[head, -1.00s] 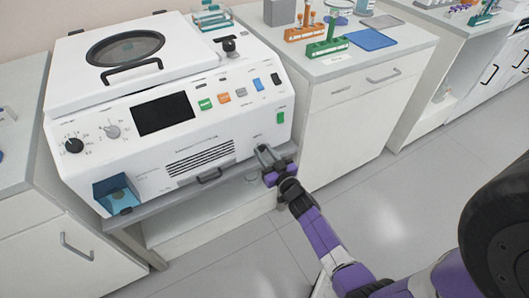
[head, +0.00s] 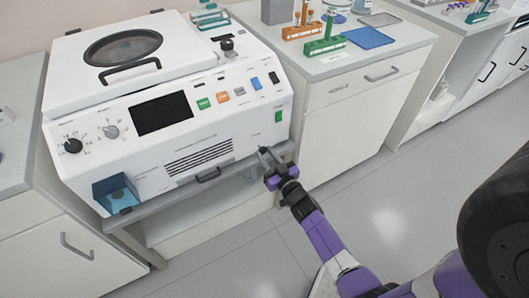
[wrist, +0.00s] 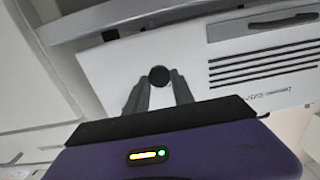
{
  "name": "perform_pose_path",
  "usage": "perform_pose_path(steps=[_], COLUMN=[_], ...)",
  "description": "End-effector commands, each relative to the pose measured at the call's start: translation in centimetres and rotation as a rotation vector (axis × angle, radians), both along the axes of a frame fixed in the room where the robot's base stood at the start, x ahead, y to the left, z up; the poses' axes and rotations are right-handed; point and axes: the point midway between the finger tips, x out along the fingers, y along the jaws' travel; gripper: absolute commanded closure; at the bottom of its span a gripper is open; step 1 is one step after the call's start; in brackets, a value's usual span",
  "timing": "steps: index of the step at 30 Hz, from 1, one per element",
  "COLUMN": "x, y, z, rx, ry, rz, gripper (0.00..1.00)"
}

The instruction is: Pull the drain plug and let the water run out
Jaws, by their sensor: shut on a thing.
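The white centrifuge-like machine (head: 235,135) stands on a grey shelf between cabinets. In the wrist view, a round black plug (wrist: 159,76) shows between my gripper's fingertips, in front of the white panel (wrist: 130,60). My gripper (head: 266,156) is at the machine's lower right front corner in the head view, and it also shows in the wrist view (wrist: 160,84). It is shut on the plug. The plug is hidden in the head view. I cannot tell whether it is still seated in its hole. No running water is visible.
The grey shelf edge (head: 140,217) runs just below the machine. A blue-lined recess (head: 117,193) is at the machine's lower left. The right cabinet (head: 345,120) stands beside my arm. The floor in front is clear.

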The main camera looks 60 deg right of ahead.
Motion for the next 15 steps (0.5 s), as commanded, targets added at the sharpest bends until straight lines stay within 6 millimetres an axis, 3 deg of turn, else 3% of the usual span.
perform_pose_path(steps=[2,3,6,15], x=[-0.13,-0.13,-0.12,-0.12], y=[0.08,0.08,0.06,0.06], z=[-0.09,-0.09,-0.08,-0.07], rx=[0.000,0.000,0.000,0.001], ry=[0.000,0.000,0.000,0.001], rz=[0.001,0.001,0.001,0.000], gripper=[1.00,0.67,0.48,0.48])
